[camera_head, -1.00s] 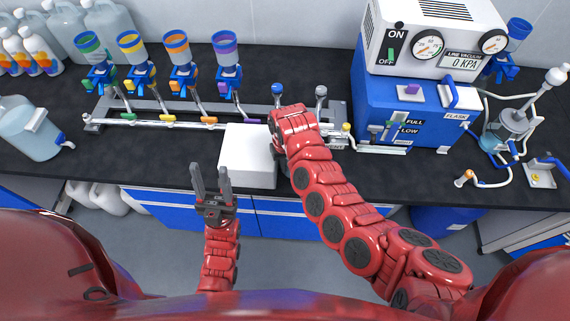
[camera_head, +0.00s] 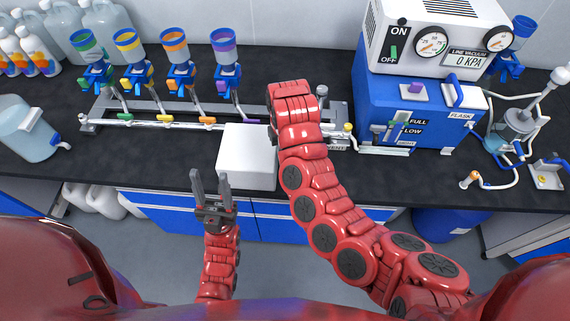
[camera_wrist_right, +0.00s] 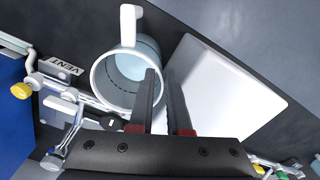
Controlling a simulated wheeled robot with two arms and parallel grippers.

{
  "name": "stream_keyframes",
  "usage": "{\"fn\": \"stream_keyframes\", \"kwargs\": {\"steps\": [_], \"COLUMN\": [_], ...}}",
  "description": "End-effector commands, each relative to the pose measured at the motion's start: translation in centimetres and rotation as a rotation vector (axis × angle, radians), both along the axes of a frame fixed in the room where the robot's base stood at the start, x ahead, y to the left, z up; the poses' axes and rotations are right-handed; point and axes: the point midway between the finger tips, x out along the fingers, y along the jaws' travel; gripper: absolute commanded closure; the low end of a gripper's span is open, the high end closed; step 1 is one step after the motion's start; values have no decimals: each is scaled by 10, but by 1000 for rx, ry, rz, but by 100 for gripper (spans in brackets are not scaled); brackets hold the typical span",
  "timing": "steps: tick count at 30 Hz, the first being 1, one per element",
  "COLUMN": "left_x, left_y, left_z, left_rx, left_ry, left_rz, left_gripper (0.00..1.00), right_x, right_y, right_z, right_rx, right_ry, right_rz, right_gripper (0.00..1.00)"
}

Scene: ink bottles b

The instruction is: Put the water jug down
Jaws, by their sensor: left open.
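The water jug (camera_wrist_right: 135,72), a pale cylinder with a white handle (camera_wrist_right: 131,25) and clear water inside, shows in the right wrist view with its open mouth towards the camera. My right gripper (camera_wrist_right: 163,75) has its two fingers a little apart. One finger overlaps the jug's mouth and the other lies outside its wall, over the white block. I cannot tell whether they pinch the wall, or whether the jug rests on the counter. In the head view my right arm hides the jug and its fingers. My left gripper (camera_head: 212,188) is open and empty in front of the counter.
A white block (camera_head: 246,157) stands on the black counter (camera_head: 350,180) beside the jug. A metal manifold with several coloured funnels (camera_head: 225,55) runs behind. A blue and white vacuum unit (camera_head: 425,85) stands right. A clear container (camera_head: 28,130) lies left.

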Motion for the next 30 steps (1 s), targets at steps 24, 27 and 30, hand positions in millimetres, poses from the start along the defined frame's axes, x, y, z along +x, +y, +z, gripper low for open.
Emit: {"fn": "stream_keyframes", "kwargs": {"steps": [24,27,30], "left_x": [0,0,0], "left_y": [0,0,0], "left_z": [9,9,9], "left_rx": [0,0,0], "left_ry": [0,0,0], "left_rz": [0,0,0], "left_gripper": [50,50,50], "right_x": [0,0,0], "right_y": [0,0,0], "right_z": [48,48,48], "right_rx": [-2,-2,-3], "right_ry": [1,1,1], "right_rz": [0,0,0], "right_gripper": [84,84,84]}}
